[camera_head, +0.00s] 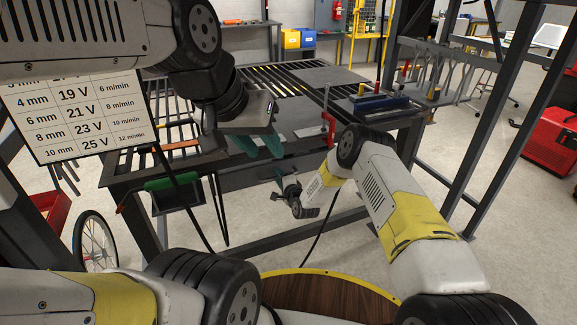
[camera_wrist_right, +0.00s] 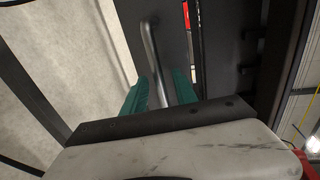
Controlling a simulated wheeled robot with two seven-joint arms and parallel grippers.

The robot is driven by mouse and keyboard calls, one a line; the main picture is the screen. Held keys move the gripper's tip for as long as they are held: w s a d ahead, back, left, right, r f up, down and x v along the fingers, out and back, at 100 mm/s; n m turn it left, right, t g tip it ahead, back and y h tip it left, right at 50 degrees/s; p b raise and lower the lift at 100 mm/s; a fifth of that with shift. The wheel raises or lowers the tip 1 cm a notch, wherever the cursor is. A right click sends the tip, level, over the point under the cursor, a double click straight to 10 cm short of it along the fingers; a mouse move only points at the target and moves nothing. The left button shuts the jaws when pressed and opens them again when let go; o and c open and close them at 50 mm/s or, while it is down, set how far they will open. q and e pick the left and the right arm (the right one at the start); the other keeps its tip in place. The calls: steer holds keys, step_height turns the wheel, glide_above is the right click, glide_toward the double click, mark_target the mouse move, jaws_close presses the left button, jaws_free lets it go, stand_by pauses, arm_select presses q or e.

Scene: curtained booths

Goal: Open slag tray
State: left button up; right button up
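The slag tray (camera_head: 240,180) is a dark grey metal drawer under the slatted cutting table; its front faces me. In the right wrist view, its grey front (camera_wrist_right: 170,22) fills the upper middle, with a bent metal bar handle (camera_wrist_right: 152,50) on it. My right gripper (camera_wrist_right: 160,88) has its teal fingers close on both sides of this bar, and they appear shut on it. In the head view my right gripper (camera_head: 279,178) is low at the tray front, partly hidden by its own wrist. My left gripper (camera_head: 259,146) is open and empty, above the table's front edge.
The slatted table (camera_head: 290,80) carries a blue block (camera_head: 380,102) and a red clamp (camera_head: 328,128). A green-handled tool (camera_head: 170,183) hangs at its front left. A settings chart (camera_head: 80,115) is at left. Dark posts stand at right. The floor before the table is free.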

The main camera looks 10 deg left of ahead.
steer(key=shift+w+a, duration=0.25)
steer(key=shift+w, duration=0.1)
steer(key=shift+c, duration=0.4)
jaws_close()
stand_by(0.9)
